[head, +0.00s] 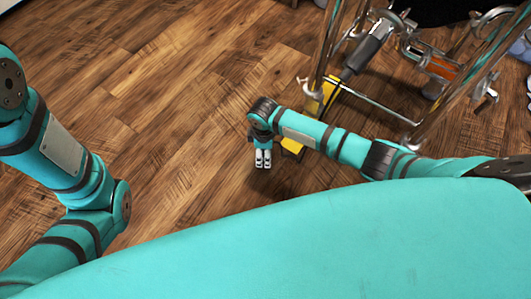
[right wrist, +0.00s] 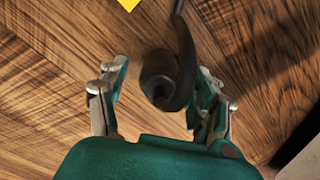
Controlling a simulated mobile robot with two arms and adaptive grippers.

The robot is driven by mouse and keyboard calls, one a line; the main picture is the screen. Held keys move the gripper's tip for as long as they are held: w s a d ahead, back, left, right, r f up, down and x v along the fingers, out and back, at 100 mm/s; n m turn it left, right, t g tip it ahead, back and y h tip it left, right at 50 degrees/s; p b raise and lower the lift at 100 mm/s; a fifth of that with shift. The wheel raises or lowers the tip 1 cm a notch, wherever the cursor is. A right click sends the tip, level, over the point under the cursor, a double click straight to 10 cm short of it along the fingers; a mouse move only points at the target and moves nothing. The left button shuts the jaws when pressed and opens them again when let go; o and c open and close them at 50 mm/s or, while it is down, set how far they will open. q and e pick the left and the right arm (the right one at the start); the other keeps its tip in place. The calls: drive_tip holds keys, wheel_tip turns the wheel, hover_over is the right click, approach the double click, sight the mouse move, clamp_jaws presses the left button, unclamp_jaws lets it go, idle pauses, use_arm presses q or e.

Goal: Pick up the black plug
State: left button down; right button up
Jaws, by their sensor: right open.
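In the right wrist view, a black plug (right wrist: 163,84) with a rounded end shows between the two fingers of my right gripper (right wrist: 160,74). A black cable or neck runs up from it to the top edge. The right gripper is open, with a finger on each side of the plug; I cannot tell if either touches it. In the head view, the right gripper (head: 263,160) points down over the wooden floor, and the plug is not clearly visible there. My left arm shows at the left of the head view, but its gripper is out of view.
A metal tube frame (head: 365,100) stands at the upper right with clamps and a grey-black cylinder (head: 369,47). A yellow piece (head: 293,146) lies beside the right gripper, partly behind my right arm. The wooden floor (head: 170,90) to the left is clear.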

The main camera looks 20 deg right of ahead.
drive_tip(key=c, duration=1.3)
drive_tip(key=shift+r, duration=0.1)
